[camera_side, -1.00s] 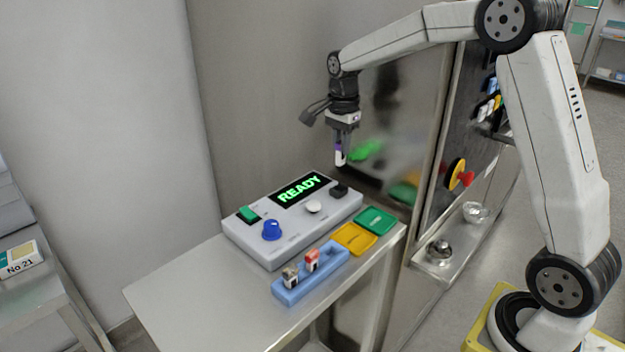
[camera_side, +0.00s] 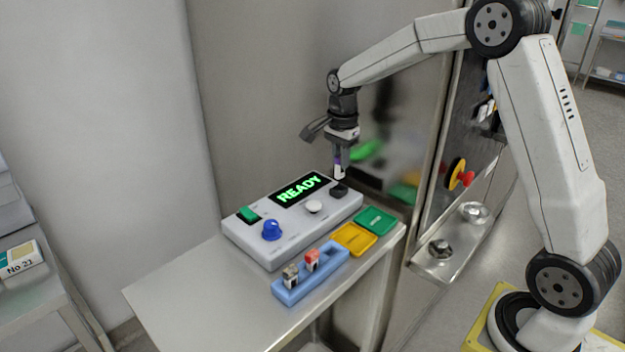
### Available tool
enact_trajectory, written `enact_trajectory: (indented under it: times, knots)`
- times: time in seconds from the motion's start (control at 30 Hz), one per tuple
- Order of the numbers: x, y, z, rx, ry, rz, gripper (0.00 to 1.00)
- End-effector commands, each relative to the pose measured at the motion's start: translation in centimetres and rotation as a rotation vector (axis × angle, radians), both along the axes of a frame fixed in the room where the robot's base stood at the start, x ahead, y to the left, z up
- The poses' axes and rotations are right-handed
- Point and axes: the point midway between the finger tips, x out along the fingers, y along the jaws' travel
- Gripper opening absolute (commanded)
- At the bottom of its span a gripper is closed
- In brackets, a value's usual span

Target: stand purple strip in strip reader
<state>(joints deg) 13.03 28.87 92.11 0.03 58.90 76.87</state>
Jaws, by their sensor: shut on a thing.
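My gripper (camera_side: 338,153) points down and is shut on the purple strip (camera_side: 339,168), a small white piece with a purple band near its top. The strip hangs upright just above the dark slot block (camera_side: 339,190) at the right end of the strip reader (camera_side: 293,225). Whether its lower end touches the block I cannot tell. The strip reader is a grey box with a lit screen reading READY (camera_side: 299,190), a blue knob, a white round button and a green switch.
A blue rack (camera_side: 318,280) in front of the reader holds a grey-brown strip (camera_side: 291,277) and a red one (camera_side: 312,260). A yellow tray (camera_side: 354,238) and a green tray (camera_side: 376,220) lie to its right. The table's left front is clear. A metal wall stands behind.

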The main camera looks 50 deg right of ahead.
Motion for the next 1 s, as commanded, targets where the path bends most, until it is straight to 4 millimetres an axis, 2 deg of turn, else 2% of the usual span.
enact_trajectory:
  times: [0.63,1.0]
  knots:
    - [0.00,-0.02,-0.03,0.000,0.000,0.000,0.00]
    - [-0.01,-0.01,-0.79,0.000,0.001,0.000,0.00]
